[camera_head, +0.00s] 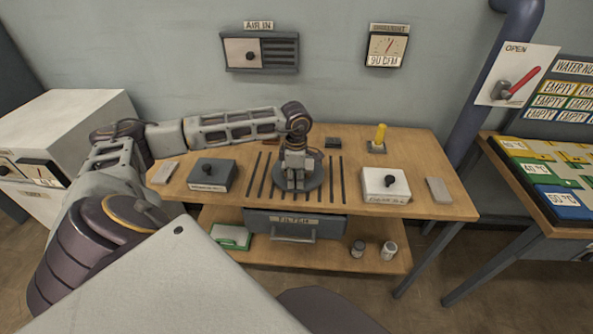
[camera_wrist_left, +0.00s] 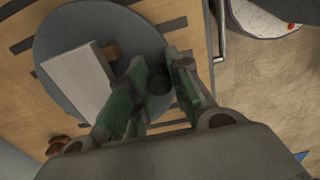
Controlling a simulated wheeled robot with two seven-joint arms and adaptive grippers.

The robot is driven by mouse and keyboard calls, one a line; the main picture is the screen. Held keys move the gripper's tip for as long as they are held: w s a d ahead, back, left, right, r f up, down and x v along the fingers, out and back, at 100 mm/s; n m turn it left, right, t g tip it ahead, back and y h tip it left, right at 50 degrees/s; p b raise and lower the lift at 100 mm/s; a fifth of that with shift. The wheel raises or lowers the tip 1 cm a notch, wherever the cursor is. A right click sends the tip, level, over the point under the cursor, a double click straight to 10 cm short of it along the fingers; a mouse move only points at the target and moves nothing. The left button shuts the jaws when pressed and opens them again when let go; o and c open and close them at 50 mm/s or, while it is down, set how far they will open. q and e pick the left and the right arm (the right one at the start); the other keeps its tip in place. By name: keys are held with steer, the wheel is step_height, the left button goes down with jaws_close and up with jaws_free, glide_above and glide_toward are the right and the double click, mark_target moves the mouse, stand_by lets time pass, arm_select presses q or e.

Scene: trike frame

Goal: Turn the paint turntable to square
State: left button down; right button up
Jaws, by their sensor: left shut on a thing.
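The paint turntable is a round dark grey disc (camera_head: 314,183) on the wooden bench, over dark slats. In the left wrist view the disc (camera_wrist_left: 65,38) fills the upper left and carries a pale rectangular block (camera_wrist_left: 78,84) with a small brown piece beside it. The block lies at a slant to the dark slats. My left gripper (camera_head: 296,182) points down over the disc. In the left wrist view its green-padded fingers (camera_wrist_left: 157,84) are closed around a dark round peg near the disc's edge, partly hidden by the fingers. My right gripper is not in view.
A yellow-handled item (camera_head: 380,137) is behind on the right. A filter drawer (camera_head: 294,226) hangs below the bench's front edge.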

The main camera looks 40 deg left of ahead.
arm_select(q)
steer(key=shift+w+r, duration=0.1)
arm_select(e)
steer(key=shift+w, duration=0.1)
arm_select(q)
steer(key=c, duration=1.3)
jaws_free()
steer(key=shift+c, duration=0.2)
steer(key=shift+o, duration=0.4)
step_height(320, 180, up, 12)
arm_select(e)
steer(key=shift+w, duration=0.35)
